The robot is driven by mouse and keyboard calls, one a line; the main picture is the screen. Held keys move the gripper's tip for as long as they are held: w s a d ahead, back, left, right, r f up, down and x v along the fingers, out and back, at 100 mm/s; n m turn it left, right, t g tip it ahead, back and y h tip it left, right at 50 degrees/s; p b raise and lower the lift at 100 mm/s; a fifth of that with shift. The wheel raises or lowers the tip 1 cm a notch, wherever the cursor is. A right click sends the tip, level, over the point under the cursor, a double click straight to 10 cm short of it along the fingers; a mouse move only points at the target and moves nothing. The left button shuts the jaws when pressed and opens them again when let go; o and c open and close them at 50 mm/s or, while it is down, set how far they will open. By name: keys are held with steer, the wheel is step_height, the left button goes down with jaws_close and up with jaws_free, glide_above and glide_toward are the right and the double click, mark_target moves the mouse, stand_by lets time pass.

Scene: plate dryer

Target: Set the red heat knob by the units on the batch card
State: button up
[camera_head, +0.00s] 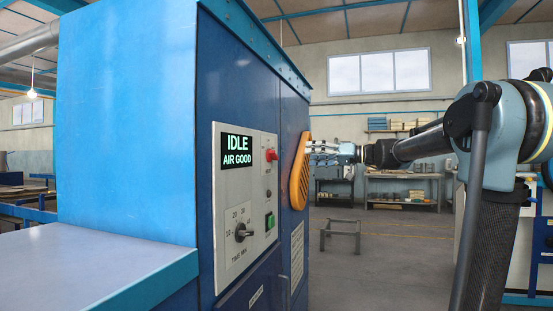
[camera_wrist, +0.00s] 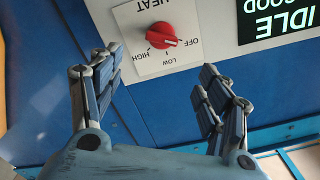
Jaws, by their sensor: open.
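The red heat knob (camera_wrist: 162,36) sits on a white plate in the wrist view, which shows it upside down. Its labels read OFF, LOW and HIGH, and its white mark points toward OFF. It also shows side-on in the head view (camera_head: 271,155), right of the display. My gripper (camera_wrist: 160,60) is open, its fingers spread to either side of the knob's plate, not touching the knob. In the head view my gripper (camera_head: 322,148) is partly hidden behind the orange handle. A pale printed sheet (camera_head: 297,256) is low on the machine; its text is unreadable and I cannot tell whether it is the batch card.
The display (camera_head: 237,150) reads IDLE, AIR GOOD. Below it are a black time knob (camera_head: 242,232) and a green switch (camera_head: 269,221). The orange handle (camera_head: 299,171) juts out beside the panel. A low metal stand (camera_head: 341,235) is on the open floor behind.

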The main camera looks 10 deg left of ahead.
mark_target(276, 154)
steer(key=a, duration=1)
steer(key=w+a, duration=0.1)
steer(key=a, duration=0.4)
steer(key=shift+d, duration=0.1)
steer(key=c, duration=1.1)
